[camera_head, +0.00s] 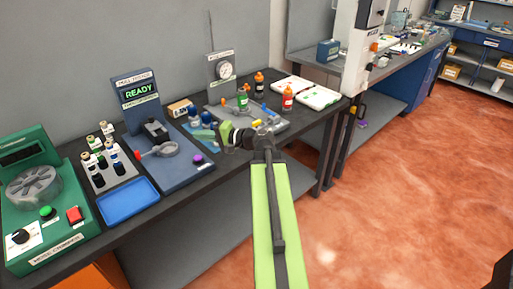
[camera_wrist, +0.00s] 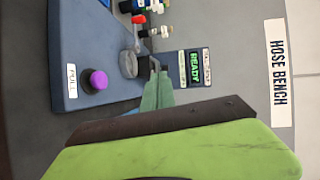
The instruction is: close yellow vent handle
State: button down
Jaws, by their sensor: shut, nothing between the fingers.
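My gripper (camera_head: 200,134) reaches out over the front of the bench, beside the blue station with the READY display (camera_head: 139,91). In the wrist view the fingers of my gripper (camera_wrist: 160,74) are shut together and hold nothing. They point toward the grey round fitting (camera_wrist: 128,63) on the blue station, with a purple knob (camera_wrist: 98,80) to its left. A small yellow piece (camera_head: 256,122) lies on or by the grey tray behind my wrist. I cannot tell whether it is the yellow vent handle. No handle can be made out clearly as yellow in the wrist view.
A green machine (camera_head: 45,190) stands at the left end of the bench. A blue tray (camera_head: 128,201) and a rack of vials (camera_head: 108,172) stand beside it. Bottles, including a red one (camera_head: 287,98), stand behind my gripper. The floor (camera_head: 400,190) at right is clear.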

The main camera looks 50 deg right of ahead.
aim_at(256, 123)
jog(key=s+d+f+m+t+h+b, duration=0.1)
jog(key=s+d+f+m+h+b, duration=0.2)
jog(key=s+d, duration=0.6)
jog(key=s+d+f+m+t+h+b, duration=0.2)
jog(key=s+d, duration=0.7)
jog(key=d, duration=0.7)
notch_tip(256, 123, down, 2)
jog(key=m+h+b, duration=0.1)
jog(key=h+b, duration=0.1)
jog(key=shift+s+d+m+h+b, duration=0.2)
jog(key=shift+s+m+h+b, duration=0.1)
jog(key=shift+h+b, duration=0.1)
jog(key=w, duration=0.9)
jog(key=w+d, duration=0.1)
jog(key=w, duration=0.4)
